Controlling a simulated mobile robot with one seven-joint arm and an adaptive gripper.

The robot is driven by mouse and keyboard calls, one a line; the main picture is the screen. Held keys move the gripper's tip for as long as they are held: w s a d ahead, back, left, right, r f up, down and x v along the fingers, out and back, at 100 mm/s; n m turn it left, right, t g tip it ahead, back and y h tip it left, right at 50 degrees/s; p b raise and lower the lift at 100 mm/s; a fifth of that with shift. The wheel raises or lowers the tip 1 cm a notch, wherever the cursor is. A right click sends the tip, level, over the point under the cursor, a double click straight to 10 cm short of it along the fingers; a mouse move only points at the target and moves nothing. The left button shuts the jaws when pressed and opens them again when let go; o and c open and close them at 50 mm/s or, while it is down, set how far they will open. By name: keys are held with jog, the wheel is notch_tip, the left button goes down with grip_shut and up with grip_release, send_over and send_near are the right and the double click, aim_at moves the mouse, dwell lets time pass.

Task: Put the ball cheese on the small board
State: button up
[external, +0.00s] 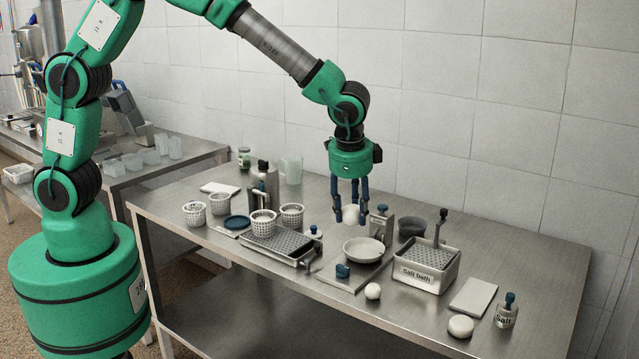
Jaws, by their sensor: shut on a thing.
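My gripper (351,216) points down over the middle of the steel table, its dark blue fingers shut on a white ball (351,214), which looks like the ball cheese. It seems to be held above the table behind the shallow bowl; its exact height is hard to tell. Another white ball (372,291) lies near the front edge. A pale flat board (473,298) lies at the right, bare on top. Another pale flat board (220,188) lies at the back left. I cannot tell for sure which one is the small board.
Near the gripper are a shallow bowl (363,251), a dark bowl (411,227) and the salt bath tray (425,282). Perforated baskets (194,214) and a draining tray (272,251) stand left. A flattened white round (461,327) and salt jar (506,316) flank the right board.

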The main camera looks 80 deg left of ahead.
jog(key=s+a+n+p, duration=0.15)
jog(key=s+a, duration=0.45)
jog(key=a, duration=0.7)
jog(key=s+a+n+g, duration=0.1)
jog(key=s+a+n, duration=0.35)
jog(key=a, duration=0.85)
jog(key=s+a+p, duration=0.1)
jog(key=s+a, duration=0.6)
jog(key=a, duration=0.6)
jog(key=s+a+n, duration=0.2)
jog(key=s+a, duration=0.3)
jog(key=s, duration=0.4)
jog(key=s+a+n+g+p, duration=0.1)
jog(key=s+a, duration=0.4)
jog(key=s, duration=0.5)
jog(key=s+a+n, duration=0.2)
jog(key=s+a, duration=0.3)
jog(key=s, duration=0.4)
jog(key=x, duration=0.3)
jog(key=d+x, duration=0.1)
jog(key=x, duration=0.3)
jog(key=w+d+x, duration=0.1)
jog(key=x, duration=0.2)
jog(key=shift+f, duration=0.7)
